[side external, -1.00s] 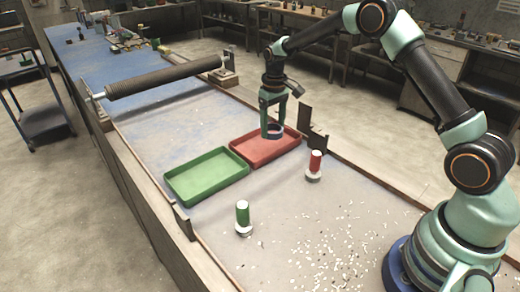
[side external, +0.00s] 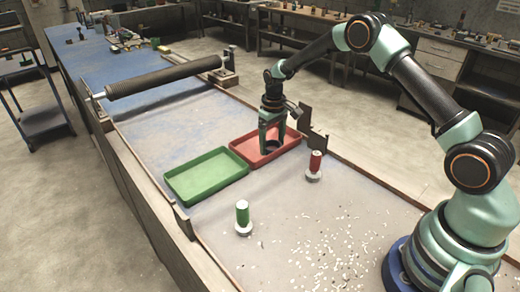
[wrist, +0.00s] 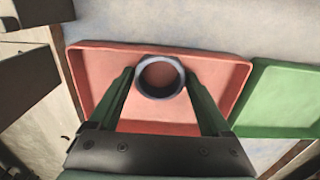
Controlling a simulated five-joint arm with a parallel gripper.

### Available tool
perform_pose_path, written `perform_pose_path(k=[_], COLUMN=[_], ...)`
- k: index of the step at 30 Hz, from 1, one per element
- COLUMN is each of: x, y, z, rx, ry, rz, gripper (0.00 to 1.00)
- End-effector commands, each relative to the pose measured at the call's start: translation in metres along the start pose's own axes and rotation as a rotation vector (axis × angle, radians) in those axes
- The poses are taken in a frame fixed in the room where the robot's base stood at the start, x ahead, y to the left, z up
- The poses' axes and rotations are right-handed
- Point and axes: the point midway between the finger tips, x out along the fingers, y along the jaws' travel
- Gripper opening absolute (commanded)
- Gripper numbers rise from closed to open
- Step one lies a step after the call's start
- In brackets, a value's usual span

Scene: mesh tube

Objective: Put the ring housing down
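The ring housing (wrist: 138,77) is a dark blue-grey ring, seen from above in the wrist view with an open centre. It is between the two fingertips of my gripper (wrist: 160,78), which appear to touch its left and right sides. In the side external view my gripper (side external: 272,148) points down inside the red tray (side external: 244,152), with the ring low between its fingers. The red tray also shows in the wrist view (wrist: 90,65), around the ring. I cannot tell whether the ring touches the tray floor.
A green tray (side external: 184,192) stands beside the red one. A dark upright bracket (side external: 306,118) is close to the red tray. A long roller (side external: 165,77) spans the table further back.

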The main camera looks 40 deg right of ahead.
Motion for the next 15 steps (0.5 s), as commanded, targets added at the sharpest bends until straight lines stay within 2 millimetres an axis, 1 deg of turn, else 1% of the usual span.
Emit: perform_pose_path(k=[8,10,13,15], x=[-0.001,-0.004,-0.013,-0.025], y=[0.0,0.0,0.0,0.0], z=[0.0,0.0,-0.001,-0.001], rx=[0.0,0.0,0.0,0.0], ry=[0.0,0.001,0.003,0.003], rz=[0.0,0.0,0.0,0.0], gripper=[1.0,1.0,1.0,1.0])
